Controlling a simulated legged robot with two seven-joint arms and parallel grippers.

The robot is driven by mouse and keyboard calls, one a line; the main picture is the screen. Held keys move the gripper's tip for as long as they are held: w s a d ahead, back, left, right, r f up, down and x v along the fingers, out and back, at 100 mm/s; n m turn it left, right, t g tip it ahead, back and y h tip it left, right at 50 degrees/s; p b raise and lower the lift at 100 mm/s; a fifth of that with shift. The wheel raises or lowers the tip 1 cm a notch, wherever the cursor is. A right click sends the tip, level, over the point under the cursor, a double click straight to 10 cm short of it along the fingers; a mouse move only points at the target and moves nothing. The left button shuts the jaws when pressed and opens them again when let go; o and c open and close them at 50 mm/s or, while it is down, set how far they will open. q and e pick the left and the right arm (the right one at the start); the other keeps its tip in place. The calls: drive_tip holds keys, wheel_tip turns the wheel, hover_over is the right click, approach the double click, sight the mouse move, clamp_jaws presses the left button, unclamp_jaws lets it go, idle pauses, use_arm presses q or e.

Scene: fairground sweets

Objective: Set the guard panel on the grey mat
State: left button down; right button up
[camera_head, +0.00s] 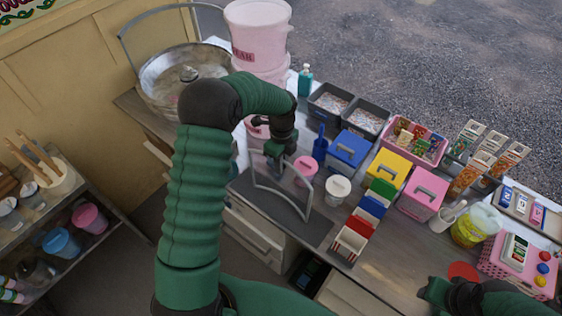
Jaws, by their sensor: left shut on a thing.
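The guard panel (307,207), a see-through sheet with a grey frame, is near the middle of the head view. My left gripper (274,153) is shut on its upper left part. The panel looks roughly upright over the dark grey mat (308,233) on the counter. I cannot tell whether its lower edge touches the mat. My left arm hides part of the area to the left. My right gripper (437,291) is low at the right, away from the panel, and its jaws are too unclear to read.
A metal floss bowl (160,88) and pink tubs (258,35) stand behind. Right of the panel are a pink-lidded jar (306,168), a white-lidded jar (337,188), a blue scoop (320,145), and blue (349,150), yellow (389,168) and pink boxes (423,193).

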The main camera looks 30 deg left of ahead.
use_arm(q)
drive_tip(key=shift+f, duration=0.2)
drive_tip(key=c, duration=1.5)
unclamp_jaws()
